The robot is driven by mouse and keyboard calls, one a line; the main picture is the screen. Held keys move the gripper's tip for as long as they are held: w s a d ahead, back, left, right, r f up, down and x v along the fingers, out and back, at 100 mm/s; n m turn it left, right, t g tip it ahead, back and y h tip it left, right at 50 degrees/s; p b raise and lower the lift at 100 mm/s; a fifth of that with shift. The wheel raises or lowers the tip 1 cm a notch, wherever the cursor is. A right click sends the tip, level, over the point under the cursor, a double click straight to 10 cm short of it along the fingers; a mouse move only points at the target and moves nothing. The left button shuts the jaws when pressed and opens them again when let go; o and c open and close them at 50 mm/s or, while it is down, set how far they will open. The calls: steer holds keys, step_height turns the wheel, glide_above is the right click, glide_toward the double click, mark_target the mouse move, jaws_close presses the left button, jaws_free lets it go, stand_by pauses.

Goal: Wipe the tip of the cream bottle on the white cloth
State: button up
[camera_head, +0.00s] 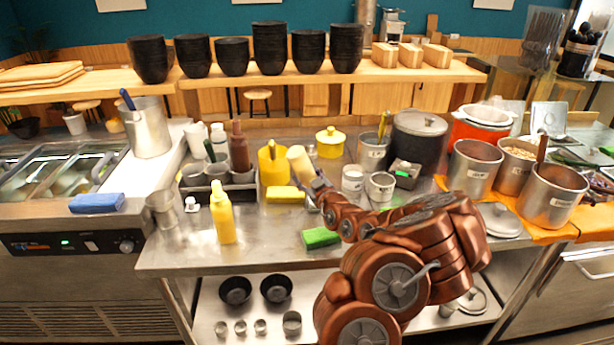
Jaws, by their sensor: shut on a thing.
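My arm reaches in from the lower right over the steel table. My gripper (314,184) is at its far end, small and partly hidden by the arm links. It is shut on a cream-coloured bottle (299,161), which is tilted, upper end to the left. The bottle is beside a yellow container (272,166) and above the table; I cannot tell whether they touch. The bottle's tip cannot be made out. I cannot pick out a white cloth; the arm hides part of the table.
A yellow squeeze bottle (222,212) stands near the front left. A yellow sponge (285,194) and a green sponge (321,238) lie on the steel table (270,222). Labelled cups (380,187) and a dark lidded pot (418,142) stand to the right. The front middle is mostly clear.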

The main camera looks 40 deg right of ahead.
steer(key=shift+d+f, duration=0.1)
steer(key=shift+f, duration=0.4)
stand_by(1.7)
steer(key=shift+s+d+b, duration=0.4)
steer(key=shift+s+d, duration=0.4)
steer(key=shift+d, duration=0.2)
steer(key=shift+s+d+b, duration=0.4)
steer(key=shift+s+d, duration=0.4)
steer(key=shift+d, duration=0.15)
steer(key=shift+r, duration=0.15)
steer(key=shift+r+p, duration=1.9)
steer(key=shift+r, duration=1.05)
steer(key=shift+r, duration=0.1)
